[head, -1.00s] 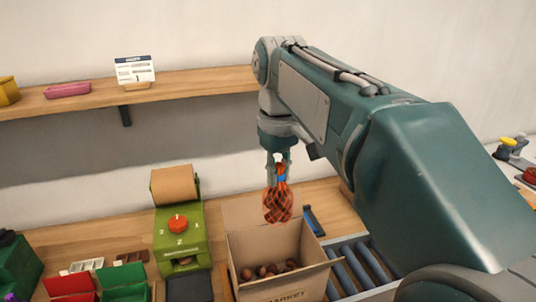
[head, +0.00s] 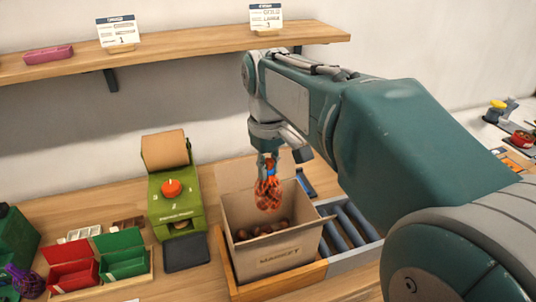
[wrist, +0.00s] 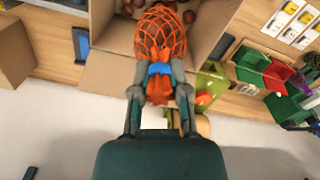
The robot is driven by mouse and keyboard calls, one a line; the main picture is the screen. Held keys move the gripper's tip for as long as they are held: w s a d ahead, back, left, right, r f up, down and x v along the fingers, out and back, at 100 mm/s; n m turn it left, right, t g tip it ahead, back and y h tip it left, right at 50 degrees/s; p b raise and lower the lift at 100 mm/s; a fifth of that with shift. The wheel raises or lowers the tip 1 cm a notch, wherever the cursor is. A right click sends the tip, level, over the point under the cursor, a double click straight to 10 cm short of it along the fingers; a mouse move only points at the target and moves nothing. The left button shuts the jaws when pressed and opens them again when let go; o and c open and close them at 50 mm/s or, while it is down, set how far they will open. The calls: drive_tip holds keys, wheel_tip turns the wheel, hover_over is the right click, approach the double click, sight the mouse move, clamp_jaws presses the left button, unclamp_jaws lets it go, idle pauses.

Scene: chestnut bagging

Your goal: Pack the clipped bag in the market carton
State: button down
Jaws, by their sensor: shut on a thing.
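An orange net bag (head: 269,193) of chestnuts hangs from my gripper (head: 266,160), its neck closed by a blue clip (wrist: 159,69). In the wrist view my gripper (wrist: 158,98) is shut on the gathered neck, with the bag (wrist: 160,35) filling out beyond the fingertips. The open market carton (head: 280,258) stands below, with several loose chestnuts inside. In the head view the bag hangs over the carton's opening, its lower part at about the height of the back wall. I cannot tell whether it touches the carton.
A wooden tray edge (head: 308,276) surrounds the carton's base. A grey roller conveyor (head: 353,228) lies right of it. A green machine (head: 170,198) with an orange knob stands left, with red and green bins (head: 122,257) farther left. A shelf (head: 190,45) runs above.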

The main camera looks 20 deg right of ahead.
drive_tip(key=shift+f, duration=6.15)
drive_tip(key=c, duration=0.5)
unclamp_jaws()
drive_tip(key=shift+c, duration=0.2)
drive_tip(key=shift+r, duration=6.55)
